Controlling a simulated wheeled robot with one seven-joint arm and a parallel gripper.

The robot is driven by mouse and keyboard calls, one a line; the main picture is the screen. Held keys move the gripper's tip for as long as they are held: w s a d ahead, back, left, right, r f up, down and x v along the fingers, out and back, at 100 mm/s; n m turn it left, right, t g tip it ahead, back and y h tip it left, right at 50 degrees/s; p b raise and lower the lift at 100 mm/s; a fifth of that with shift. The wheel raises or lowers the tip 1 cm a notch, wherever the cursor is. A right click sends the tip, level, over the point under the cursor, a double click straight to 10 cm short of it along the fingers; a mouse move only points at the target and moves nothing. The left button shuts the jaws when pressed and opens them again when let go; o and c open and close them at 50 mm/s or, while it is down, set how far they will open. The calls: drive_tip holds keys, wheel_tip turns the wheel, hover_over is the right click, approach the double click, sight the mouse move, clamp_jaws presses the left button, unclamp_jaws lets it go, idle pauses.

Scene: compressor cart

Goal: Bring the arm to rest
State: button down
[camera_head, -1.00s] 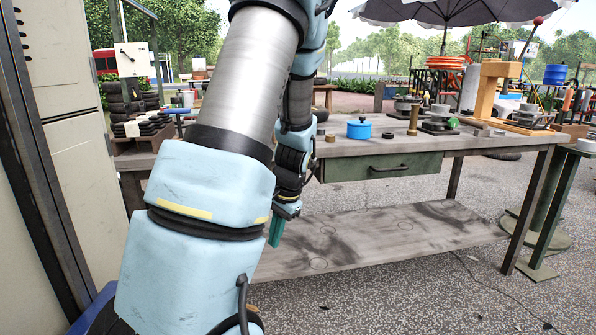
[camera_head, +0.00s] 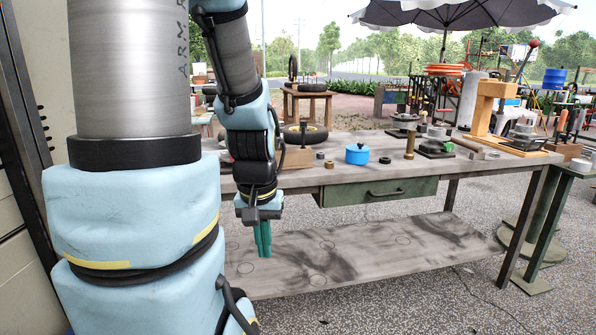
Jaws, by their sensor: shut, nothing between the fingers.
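My arm reaches up on the left of the head view and bends down again, with its light blue and grey links large in front. My gripper (camera_head: 262,240) hangs with its teal fingers pointing down, in front of the near edge of the workbench (camera_head: 330,180). The fingers are together with nothing between them. The gripper appears clear of the bench top, and its tips overlap the lower shelf (camera_head: 370,255) in the picture. My arm hides the left part of the bench.
A green drawer (camera_head: 380,192) is below the top. A tall cabinet (camera_head: 30,70) stands close at left. Paved ground at front right is clear.

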wheel_tip(320, 180, up, 18)
drive_tip(key=p, duration=1.6)
drive_tip(key=shift+r, duration=0.25)
